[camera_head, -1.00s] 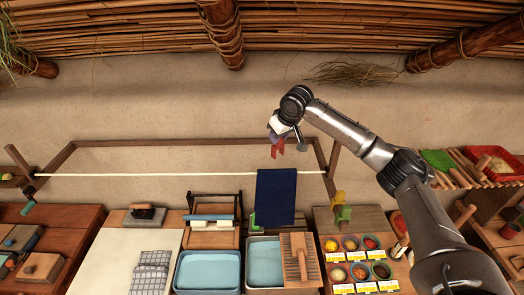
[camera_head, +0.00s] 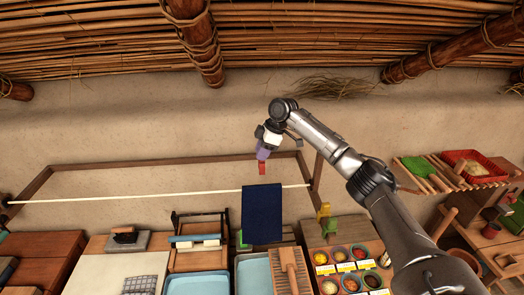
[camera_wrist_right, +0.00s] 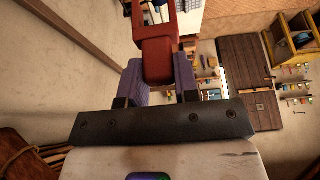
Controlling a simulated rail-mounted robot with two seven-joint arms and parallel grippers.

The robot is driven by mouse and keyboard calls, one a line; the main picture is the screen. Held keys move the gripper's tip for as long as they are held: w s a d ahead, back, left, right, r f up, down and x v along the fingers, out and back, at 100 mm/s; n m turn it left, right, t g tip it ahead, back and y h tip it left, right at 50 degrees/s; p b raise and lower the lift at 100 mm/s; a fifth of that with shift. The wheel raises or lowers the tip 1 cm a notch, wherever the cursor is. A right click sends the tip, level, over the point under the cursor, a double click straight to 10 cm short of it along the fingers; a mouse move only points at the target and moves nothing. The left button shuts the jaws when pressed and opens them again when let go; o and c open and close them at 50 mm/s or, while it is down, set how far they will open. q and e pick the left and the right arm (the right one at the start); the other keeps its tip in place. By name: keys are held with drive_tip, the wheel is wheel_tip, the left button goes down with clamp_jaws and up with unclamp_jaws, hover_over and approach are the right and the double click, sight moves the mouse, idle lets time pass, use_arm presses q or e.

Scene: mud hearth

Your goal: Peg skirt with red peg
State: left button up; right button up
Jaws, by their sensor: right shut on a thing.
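A dark blue cloth, the skirt (camera_head: 262,218), hangs over the white line (camera_head: 130,196) near its right end. My right gripper (camera_head: 264,155) is shut on the red peg (camera_head: 262,168) and holds it pointing down. In the head view the peg is just above the skirt's top edge, with a small gap of wall between them. In the right wrist view the purple fingers grip both sides of the red peg (camera_wrist_right: 157,58). My left gripper is not in view.
A wooden frame (camera_head: 100,170) carries the line. Below stand blue basins (camera_head: 198,284), a wooden brush (camera_head: 287,268) and bowls of coloured powder (camera_head: 340,255). Yellow (camera_head: 323,210) and green (camera_head: 330,227) pieces stand right of the skirt. The wall above the line is clear.

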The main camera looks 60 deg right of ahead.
sight(262, 164)
drive_tip(key=shift+f, duration=1.9)
drive_tip(key=shift+f+b, duration=0.65)
drive_tip(key=shift+f, duration=0.25)
drive_tip(key=shift+p, duration=0.4)
drive_tip(key=shift+f, duration=0.65)
drive_tip(key=shift+f, duration=0.3)
drive_tip(key=shift+f, duration=1)
idle(1.0)
drive_tip(key=shift+f, duration=0.35)
drive_tip(key=shift+f, duration=0.1)
